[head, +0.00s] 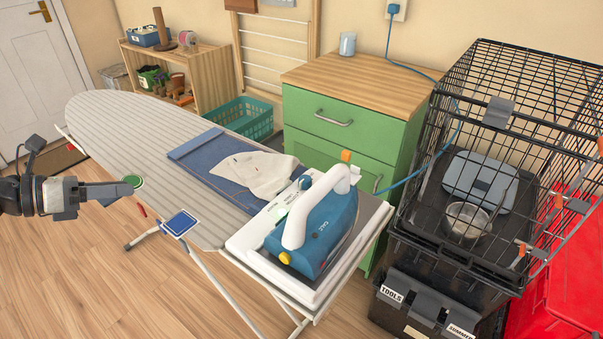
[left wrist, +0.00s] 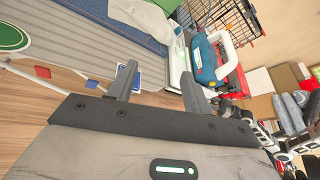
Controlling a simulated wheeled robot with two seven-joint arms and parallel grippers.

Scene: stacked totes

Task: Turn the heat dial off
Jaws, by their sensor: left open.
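A blue and white iron (head: 318,225) stands on a white rest (head: 250,245) at the near end of the grey striped ironing board (head: 110,125). It has a yellow knob (head: 285,258) low at its near side and an orange part (head: 346,156) at the top; I cannot tell which part is the heat dial. The iron also shows in the left wrist view (left wrist: 207,62), beyond the fingertips. My left gripper (head: 125,187) is beside the board's left edge, well apart from the iron. Its fingers are spread and empty in the left wrist view (left wrist: 160,80). My right gripper is not seen.
Folded jeans (head: 215,165) and a white cloth (head: 258,172) lie on the board. A blue tag (head: 180,223) and a green disc (head: 133,181) are at its edge. A green cabinet (head: 340,120) stands behind; a wire crate (head: 500,130) on black totes stands right.

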